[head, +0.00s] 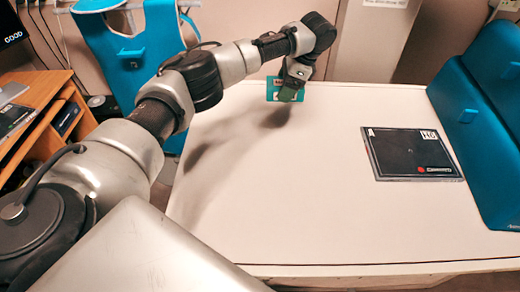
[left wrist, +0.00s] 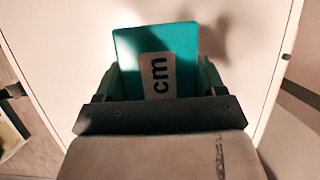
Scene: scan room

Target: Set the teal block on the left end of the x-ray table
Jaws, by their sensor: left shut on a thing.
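The teal block (head: 272,89) is held in my left gripper (head: 290,92) above the far left part of the white x-ray table (head: 290,190). A shadow falls on the table below and left of the block, and the block looks clear of the surface. My right gripper is not in view.
A black x-ray cassette (head: 405,150) lies on the right of the table, beside large blue padded pieces (head: 480,130). A wooden desk (head: 50,110) with a monitor (head: 10,25) stands at the left. A blue apron (head: 125,45) hangs behind. The table's middle is clear.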

